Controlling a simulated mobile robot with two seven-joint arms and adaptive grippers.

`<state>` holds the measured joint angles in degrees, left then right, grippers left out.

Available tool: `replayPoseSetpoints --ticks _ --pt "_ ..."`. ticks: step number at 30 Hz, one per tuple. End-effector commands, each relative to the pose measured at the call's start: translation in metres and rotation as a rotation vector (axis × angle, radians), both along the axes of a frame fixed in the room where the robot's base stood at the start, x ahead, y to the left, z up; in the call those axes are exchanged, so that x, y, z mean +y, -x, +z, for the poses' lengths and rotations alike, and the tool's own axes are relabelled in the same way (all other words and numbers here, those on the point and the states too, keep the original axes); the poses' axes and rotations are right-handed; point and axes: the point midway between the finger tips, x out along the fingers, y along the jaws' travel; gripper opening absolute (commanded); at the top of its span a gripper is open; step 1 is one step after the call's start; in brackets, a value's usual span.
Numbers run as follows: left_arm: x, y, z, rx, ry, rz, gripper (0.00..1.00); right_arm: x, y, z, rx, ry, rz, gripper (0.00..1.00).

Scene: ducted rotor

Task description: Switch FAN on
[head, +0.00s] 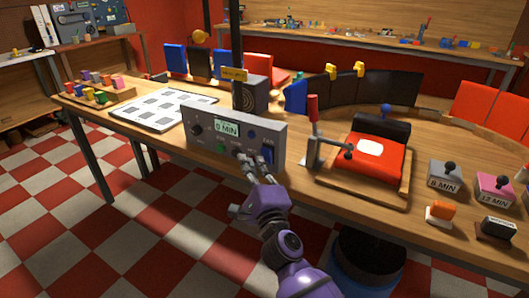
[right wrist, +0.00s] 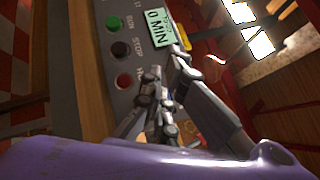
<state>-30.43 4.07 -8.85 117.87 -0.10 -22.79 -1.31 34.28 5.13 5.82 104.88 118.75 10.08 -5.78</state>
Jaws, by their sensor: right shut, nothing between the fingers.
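A grey control box (head: 232,132) stands at the table's front edge, with a display (head: 227,128) reading 0 MIN. A blue switch (head: 267,155) sits low at the right end of its face. No FAN label is readable. My right gripper (head: 248,160) is shut and empty, in front of the lower right of the box, just left of the blue switch. I cannot tell if it touches the face. In the right wrist view, the fingers (right wrist: 165,78) are close to the box face, beside a red button (right wrist: 123,80); they hide part of the face. My left gripper is not in view.
A red-handled lever (head: 313,125) and a red press (head: 374,155) stand right of the box. A dark box with a round grille (head: 251,93) stands behind it. A white sheet with grey squares (head: 160,108) lies to the left.

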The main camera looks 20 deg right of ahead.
Motion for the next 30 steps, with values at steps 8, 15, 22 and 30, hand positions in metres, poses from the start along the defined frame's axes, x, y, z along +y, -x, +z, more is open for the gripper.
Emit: replayPoseSetpoints --ticks 8,15,22,30 --pt "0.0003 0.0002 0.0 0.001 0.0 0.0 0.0 0.0002 0.0002 0.0 0.0 0.0 0.0 0.0" --pt "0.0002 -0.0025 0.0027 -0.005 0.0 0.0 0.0 0.0001 0.0003 0.0 0.0 -0.001 0.0 0.0" --pt "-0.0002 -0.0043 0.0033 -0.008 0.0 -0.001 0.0 0.0002 0.0003 0.0 0.0 -0.001 0.0 0.0" --pt "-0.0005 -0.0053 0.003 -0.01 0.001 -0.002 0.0 0.0002 0.0003 0.0 0.0 -0.001 0.0 0.0"
